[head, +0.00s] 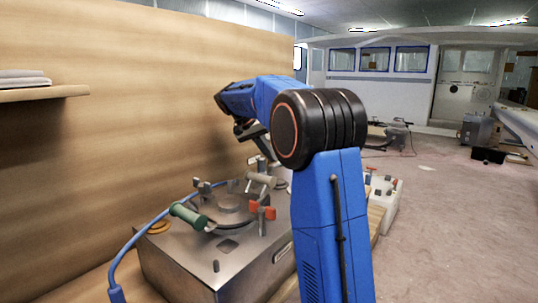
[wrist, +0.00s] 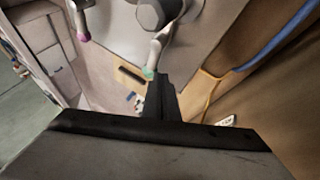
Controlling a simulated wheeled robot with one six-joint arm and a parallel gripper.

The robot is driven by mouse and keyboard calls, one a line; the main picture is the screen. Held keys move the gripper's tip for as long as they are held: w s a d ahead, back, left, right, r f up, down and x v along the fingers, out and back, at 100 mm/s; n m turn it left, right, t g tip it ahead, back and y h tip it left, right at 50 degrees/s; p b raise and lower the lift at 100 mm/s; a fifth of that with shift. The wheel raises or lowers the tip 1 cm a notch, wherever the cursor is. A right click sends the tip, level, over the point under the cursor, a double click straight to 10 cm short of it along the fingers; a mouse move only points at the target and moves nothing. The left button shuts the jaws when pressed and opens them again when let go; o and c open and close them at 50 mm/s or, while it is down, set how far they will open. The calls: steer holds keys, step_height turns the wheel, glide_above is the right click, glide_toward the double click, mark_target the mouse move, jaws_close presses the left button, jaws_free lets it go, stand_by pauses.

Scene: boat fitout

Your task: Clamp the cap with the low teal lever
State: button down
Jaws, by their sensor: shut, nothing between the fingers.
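In the head view a grey metal box (head: 215,268) carries a round dark cap (head: 232,207) on its top, ringed by several levers. A lever with a teal-green handle (head: 188,216) lies low and slanted at the cap's front left. In the wrist view a pale lever (wrist: 155,52) with a teal tip shows just beyond my fingers; I cannot tell whether it is the same one. My gripper (wrist: 158,84) is shut and empty. In the head view it is over the far side of the box, partly hidden by my arm. Contact with any lever is not visible.
A red-handled lever (head: 263,213) and a cream-handled lever (head: 261,179) stand right of the cap. A blue hose (head: 131,240) curves along the box's left. A wooden wall (head: 150,110) rises behind, with a shelf (head: 45,94) at left. Open floor (head: 440,220) lies at right.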

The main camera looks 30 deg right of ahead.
steer(key=shift+r, duration=0.1)
steer(key=v, duration=1.7)
steer(key=shift+s+a, duration=0.1)
